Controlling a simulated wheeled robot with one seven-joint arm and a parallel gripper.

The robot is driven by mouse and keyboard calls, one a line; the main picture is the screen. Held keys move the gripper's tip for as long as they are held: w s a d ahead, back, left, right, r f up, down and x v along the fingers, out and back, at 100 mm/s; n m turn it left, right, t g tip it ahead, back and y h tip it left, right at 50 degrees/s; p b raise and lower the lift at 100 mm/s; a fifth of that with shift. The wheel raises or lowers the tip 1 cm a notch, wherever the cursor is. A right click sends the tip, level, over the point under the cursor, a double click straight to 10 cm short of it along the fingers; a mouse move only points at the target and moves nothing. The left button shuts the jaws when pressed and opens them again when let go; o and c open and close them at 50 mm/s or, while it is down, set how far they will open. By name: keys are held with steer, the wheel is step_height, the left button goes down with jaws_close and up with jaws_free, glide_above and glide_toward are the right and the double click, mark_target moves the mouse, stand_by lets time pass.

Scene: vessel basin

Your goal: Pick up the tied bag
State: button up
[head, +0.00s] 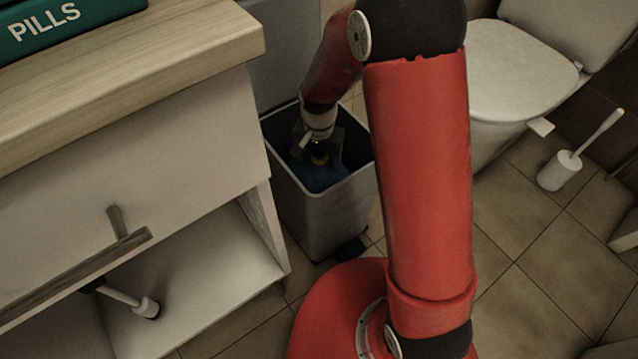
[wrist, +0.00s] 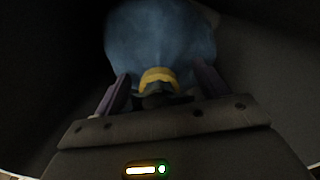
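The tied bag (head: 318,179) is blue with a yellow tie at its neck, and sits inside a grey bin (head: 330,221). In the wrist view the bag (wrist: 160,36) fills the upper middle, with its yellow tie (wrist: 158,75) and dark gathered top facing my gripper. My gripper (wrist: 161,84) reaches down into the bin. Its two fingers are apart, one on each side of the tied neck, with gaps visible between them and the neck. In the head view my gripper (head: 319,148) partly hides the bag's top.
The bin's walls surround my gripper closely. A wooden-topped cabinet (head: 130,75) with an open lower shelf stands left of the bin. A toilet (head: 510,75) and a toilet brush (head: 560,170) are to the right. Tiled floor (head: 530,260) is clear at the lower right.

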steer(key=shift+s+f, duration=0.1)
steer(key=shift+f, duration=0.05)
steer(key=c, duration=1.1)
